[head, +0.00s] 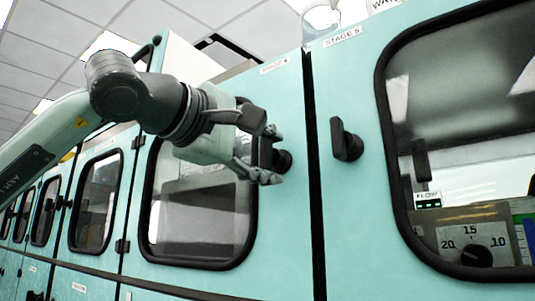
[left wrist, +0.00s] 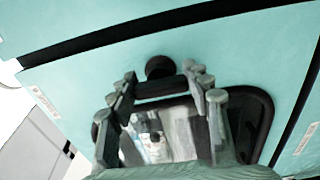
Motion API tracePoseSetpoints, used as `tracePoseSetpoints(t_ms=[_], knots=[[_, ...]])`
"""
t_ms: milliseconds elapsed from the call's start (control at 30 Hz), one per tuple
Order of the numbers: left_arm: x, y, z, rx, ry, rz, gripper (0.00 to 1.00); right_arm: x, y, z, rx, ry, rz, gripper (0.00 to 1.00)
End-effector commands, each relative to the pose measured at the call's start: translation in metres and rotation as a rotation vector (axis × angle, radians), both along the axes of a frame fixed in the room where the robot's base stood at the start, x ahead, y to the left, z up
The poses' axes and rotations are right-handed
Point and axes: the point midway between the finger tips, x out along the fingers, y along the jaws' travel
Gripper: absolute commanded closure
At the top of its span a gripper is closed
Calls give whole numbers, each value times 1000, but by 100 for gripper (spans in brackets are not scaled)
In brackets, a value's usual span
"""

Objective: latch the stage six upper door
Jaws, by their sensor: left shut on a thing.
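The stage six upper door (head: 288,220) is the teal door with a dark-framed window left of the black gap; its small label (head: 274,65) is hard to read. It looks flush with its neighbour. Its black latch handle (head: 266,153) sits near the door's right edge and looks upright. My left gripper (head: 268,155) is shut on this handle, and its fingers partly hide it. In the left wrist view the handle (left wrist: 158,87) lies between the fingers, below its round black hub (left wrist: 160,66). My right gripper is not in view.
The stage 5 door (head: 350,220) is on the right, with an upright black handle (head: 345,140) close to my gripper and a large window (head: 470,160). More teal doors with windows (head: 95,200) run off to the left. Open air lies in front of the doors.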

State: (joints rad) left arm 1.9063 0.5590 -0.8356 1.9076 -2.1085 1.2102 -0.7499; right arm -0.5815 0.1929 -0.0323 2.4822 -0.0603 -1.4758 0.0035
Motion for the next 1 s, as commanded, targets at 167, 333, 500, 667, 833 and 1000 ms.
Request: tracePoseSetpoints(t_ms=[167, 333, 500, 667, 833, 1000], knots=[[0, 0, 0, 3, -2, 0, 80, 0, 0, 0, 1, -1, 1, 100], [0, 0, 0, 3, -2, 0, 39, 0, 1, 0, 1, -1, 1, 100], [0, 0, 0, 2, -1, 0, 29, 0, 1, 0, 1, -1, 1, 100], [0, 0, 0, 1, -1, 0, 29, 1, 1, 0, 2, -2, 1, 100], [-7, 6, 1, -1, -3, 1, 29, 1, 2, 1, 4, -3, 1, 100], [-33, 24, 1, 0, -5, 0, 29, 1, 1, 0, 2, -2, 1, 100]])
